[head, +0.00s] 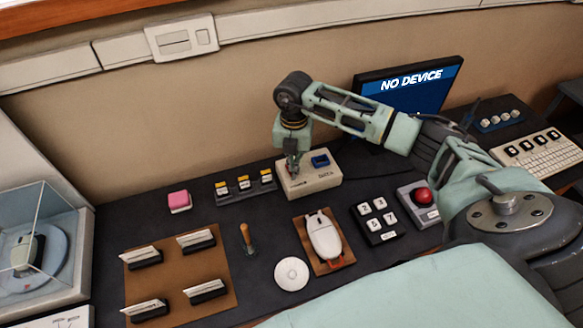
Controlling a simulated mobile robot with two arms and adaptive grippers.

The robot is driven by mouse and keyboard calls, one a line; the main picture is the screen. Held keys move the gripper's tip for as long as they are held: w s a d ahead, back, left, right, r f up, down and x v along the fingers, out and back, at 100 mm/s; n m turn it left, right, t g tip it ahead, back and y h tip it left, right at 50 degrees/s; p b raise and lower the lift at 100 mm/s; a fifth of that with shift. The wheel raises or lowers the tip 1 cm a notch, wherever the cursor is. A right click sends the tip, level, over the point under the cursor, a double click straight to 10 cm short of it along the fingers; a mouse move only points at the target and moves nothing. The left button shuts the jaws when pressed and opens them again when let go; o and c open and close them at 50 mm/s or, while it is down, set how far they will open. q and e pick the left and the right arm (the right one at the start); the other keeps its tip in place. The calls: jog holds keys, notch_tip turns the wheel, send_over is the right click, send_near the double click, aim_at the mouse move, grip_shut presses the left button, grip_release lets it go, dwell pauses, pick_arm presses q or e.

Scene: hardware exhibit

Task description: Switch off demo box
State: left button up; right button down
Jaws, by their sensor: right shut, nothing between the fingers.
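The demo box is a small cream box (318,180) with a blue element (320,160) on its top, near the back of the dark table in the head view. My right gripper (293,172) points down at the left part of the box's top. It is shut and holds nothing. The fingertips are at or just above a small reddish part there, and I cannot tell if they touch it. The gripper hides part of the box's left top. My left gripper is not in view.
A monitor (425,90) reading "NO DEVICE" stands behind my right arm. Nearby are a white mouse on a wooden board (335,266), a number keypad (375,217), a red button (422,196), a pink block (179,201) and a row of small switches (245,186).

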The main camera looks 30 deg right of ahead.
jog(key=shift+s+f+b, duration=0.1)
jog(key=shift+f+b, duration=0.4)
jog(key=shift+f, duration=0.2)
dwell(0.4)
jog(key=shift+r+p, duration=0.75)
jog(key=shift+r, duration=0.15)
jog(key=shift+r+p, duration=1.7)
jog(key=shift+r, duration=0.9)
